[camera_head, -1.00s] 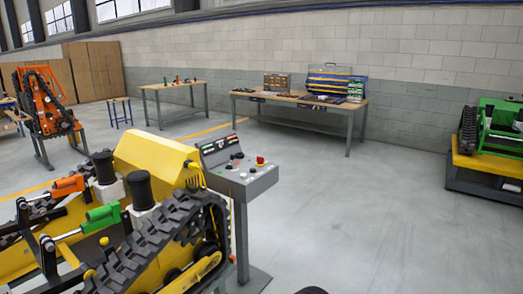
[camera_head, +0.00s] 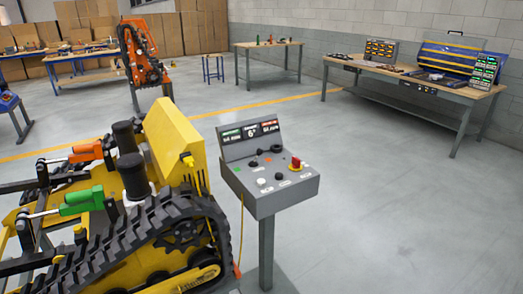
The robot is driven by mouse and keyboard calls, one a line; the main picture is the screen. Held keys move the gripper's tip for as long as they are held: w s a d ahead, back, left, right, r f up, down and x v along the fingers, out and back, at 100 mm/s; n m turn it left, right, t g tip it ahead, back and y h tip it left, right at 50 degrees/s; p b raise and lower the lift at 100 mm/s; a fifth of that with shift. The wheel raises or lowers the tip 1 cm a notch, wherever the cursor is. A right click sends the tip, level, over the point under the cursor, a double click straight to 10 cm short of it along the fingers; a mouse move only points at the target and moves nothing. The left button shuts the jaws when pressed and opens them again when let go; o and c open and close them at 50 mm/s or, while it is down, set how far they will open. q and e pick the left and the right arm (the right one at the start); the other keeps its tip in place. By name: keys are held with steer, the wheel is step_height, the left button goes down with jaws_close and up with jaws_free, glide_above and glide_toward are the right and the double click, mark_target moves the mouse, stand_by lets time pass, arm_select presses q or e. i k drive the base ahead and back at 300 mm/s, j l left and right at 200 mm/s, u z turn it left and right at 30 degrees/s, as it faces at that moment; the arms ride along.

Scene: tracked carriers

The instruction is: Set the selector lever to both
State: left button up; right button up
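A grey control console (camera_head: 268,178) stands on a post right of the yellow tracked carrier (camera_head: 173,135). Its sloped face carries several black knobs or levers (camera_head: 275,149), a red knob on a yellow base (camera_head: 296,163) and a pale button (camera_head: 261,182). Small lit displays (camera_head: 251,131) run along its upper panel. The labels are too small to read, so I cannot tell which control is the selector lever or how it is set. Neither of my grippers shows in the head view.
The carrier's black track (camera_head: 160,240) lies close to the console's left side. A cable hangs between carrier and console. A workbench (camera_head: 408,85) stands at the back right, a smaller table (camera_head: 268,62) behind. The floor right of the console is clear.

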mark_target(259, 151)
steer(key=u, duration=0.25)
steer(key=i+l+u, duration=0.25)
steer(key=u, duration=0.25)
steer(key=i+l+u, duration=0.35)
steer(key=u, duration=0.15)
steer(key=i+l, duration=0.2)
steer(key=i+l+u, duration=0.1)
steer(key=l, duration=0.35)
steer(key=i+l, duration=0.25)
steer(key=i+l+u, duration=0.1)
steer(key=l, duration=0.3)
steer(key=i, duration=0.05)
